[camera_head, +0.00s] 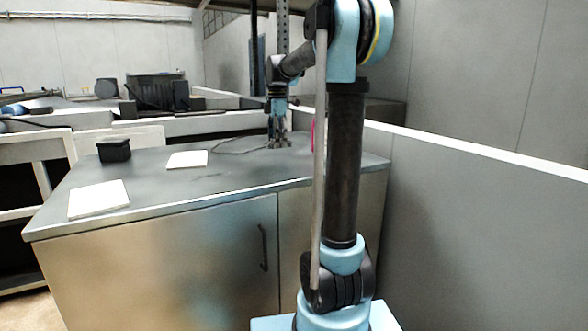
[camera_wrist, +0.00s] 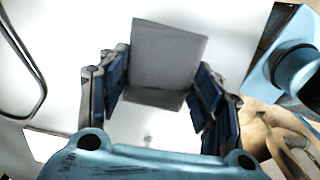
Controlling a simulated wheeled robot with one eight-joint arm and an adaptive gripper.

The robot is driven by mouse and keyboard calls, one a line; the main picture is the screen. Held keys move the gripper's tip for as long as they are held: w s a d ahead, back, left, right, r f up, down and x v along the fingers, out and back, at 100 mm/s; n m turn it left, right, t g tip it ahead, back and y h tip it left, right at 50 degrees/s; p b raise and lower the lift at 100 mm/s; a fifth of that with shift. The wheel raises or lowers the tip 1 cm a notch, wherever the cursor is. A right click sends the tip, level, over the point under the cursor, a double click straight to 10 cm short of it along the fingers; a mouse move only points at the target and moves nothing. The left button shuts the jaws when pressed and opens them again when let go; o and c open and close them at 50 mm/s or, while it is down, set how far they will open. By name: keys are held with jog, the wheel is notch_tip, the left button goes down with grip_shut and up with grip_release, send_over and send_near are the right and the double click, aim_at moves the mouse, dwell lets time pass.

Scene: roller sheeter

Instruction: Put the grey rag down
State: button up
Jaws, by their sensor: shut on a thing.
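The grey rag (camera_wrist: 168,52) shows in the wrist view as a flat-sided grey block between the two fingers. My gripper (camera_wrist: 163,80) is shut on it, with a finger at its left and right sides. In the head view my gripper (camera_head: 278,138) points down at the back right of the metal counter (camera_head: 235,178). The rag is too small and hidden there to make out clearly. I cannot tell whether it touches the counter top.
Two white flat pieces lie on the counter, one at the front left (camera_head: 98,199) and one near the middle (camera_head: 187,159). A small black box (camera_head: 114,150) stands at the back left. A grey partition wall (camera_head: 480,215) runs along the right. The counter's front middle is clear.

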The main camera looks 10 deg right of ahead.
jog(key=r+n, duration=0.2)
send_over(294, 166)
jog(key=shift+s+d+f, duration=0.1)
jog(key=shift+s+f, duration=0.05)
jog(key=shift+f, duration=4.9)
jog(key=o, duration=1.3)
